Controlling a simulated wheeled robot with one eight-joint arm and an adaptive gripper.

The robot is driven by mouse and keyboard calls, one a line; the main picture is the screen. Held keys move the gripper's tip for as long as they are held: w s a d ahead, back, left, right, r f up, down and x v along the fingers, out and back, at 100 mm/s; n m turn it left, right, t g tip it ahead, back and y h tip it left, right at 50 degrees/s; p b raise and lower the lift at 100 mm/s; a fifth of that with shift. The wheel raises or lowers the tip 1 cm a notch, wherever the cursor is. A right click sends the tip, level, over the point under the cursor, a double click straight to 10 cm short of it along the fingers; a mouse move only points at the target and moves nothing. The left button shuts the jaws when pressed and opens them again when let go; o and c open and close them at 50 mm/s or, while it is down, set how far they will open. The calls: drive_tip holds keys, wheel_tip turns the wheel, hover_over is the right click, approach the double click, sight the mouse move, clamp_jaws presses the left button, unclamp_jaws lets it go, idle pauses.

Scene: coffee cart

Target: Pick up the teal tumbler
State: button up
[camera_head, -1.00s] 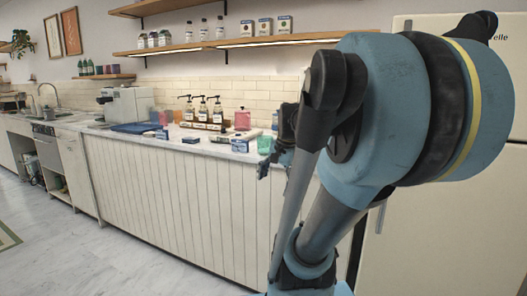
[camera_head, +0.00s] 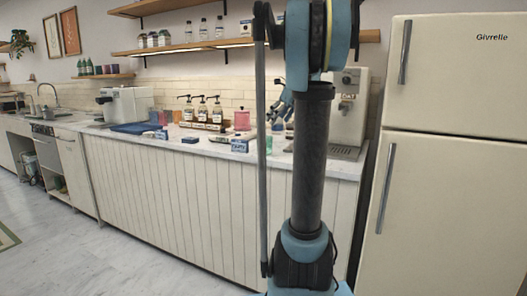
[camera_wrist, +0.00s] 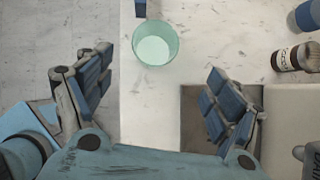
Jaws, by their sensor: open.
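The teal tumbler (camera_wrist: 155,43) stands on the white counter (camera_wrist: 150,105) near its left edge in the wrist view. It is seen from above, looks empty, and its round rim is clear. My gripper (camera_wrist: 160,66) is open above the counter, its blue-padded fingers spread to the left and right. The tumbler appears just beyond the fingertips, roughly centred between them, and is not held. In the head view, my arm hides much of the area around the tumbler, and my gripper (camera_head: 283,110) is only partly visible above the counter.
A coffee machine (camera_head: 350,105) stands behind my arm, beside the fridge (camera_head: 455,150). Pump bottles (camera_head: 202,110), a pink container (camera_head: 242,119) and small boxes are left along the counter.

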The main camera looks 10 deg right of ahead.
sight(261, 146)
drive_tip(key=x, duration=1.1)
drive_tip(key=shift+x, duration=2.85)
drive_tip(key=shift+s+a, duration=0.15)
drive_tip(key=shift+a, duration=0.05)
drive_tip(key=c, duration=1.3)
